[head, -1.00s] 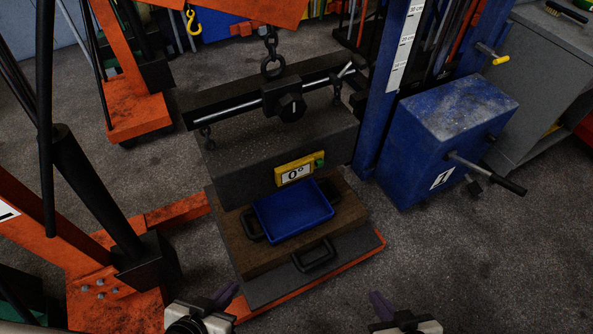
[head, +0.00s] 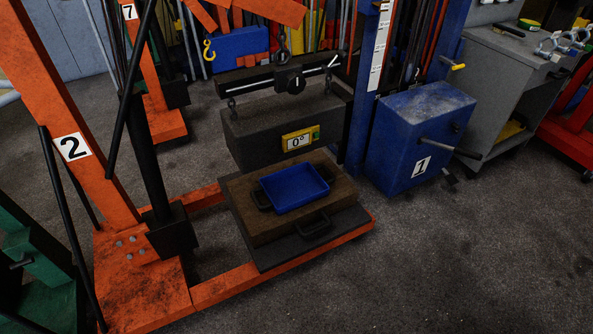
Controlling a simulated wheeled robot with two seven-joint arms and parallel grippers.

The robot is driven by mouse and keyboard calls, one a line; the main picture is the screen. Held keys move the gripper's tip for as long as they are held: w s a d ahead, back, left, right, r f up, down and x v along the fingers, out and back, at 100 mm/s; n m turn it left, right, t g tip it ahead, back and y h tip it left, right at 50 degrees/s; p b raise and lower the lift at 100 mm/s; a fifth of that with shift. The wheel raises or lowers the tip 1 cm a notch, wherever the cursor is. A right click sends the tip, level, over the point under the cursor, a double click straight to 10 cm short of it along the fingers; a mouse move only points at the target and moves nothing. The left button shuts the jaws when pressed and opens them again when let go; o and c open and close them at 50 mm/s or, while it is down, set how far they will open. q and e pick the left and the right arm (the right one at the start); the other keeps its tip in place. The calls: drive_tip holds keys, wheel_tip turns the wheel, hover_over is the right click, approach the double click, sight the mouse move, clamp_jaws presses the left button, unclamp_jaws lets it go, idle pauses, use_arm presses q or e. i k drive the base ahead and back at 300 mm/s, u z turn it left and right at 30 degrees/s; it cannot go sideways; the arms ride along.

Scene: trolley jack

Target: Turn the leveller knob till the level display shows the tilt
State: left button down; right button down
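The leveller knob (head: 296,83) is a black knob on the front of the dark leveller bar (head: 262,88), which hangs from a chain. A dark block (head: 250,135) hangs by chains under the bar. Neither of my grippers shows in the head view now.
A blue tray (head: 296,189) sits on a brown handled slab below the block, above an orange base (head: 330,246). An orange frame marked 2 (head: 100,190) stands left. A blue box marked 1 (head: 415,130) with a crank stands right. Floor at lower right is clear.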

sight(295, 83)
drive_tip(key=u, duration=0.3)
drive_tip(key=i, duration=0.7)
drive_tip(key=z, duration=0.25)
drive_tip(key=k, duration=0.5)
drive_tip(key=z, duration=0.9)
drive_tip(key=i, duration=0.45)
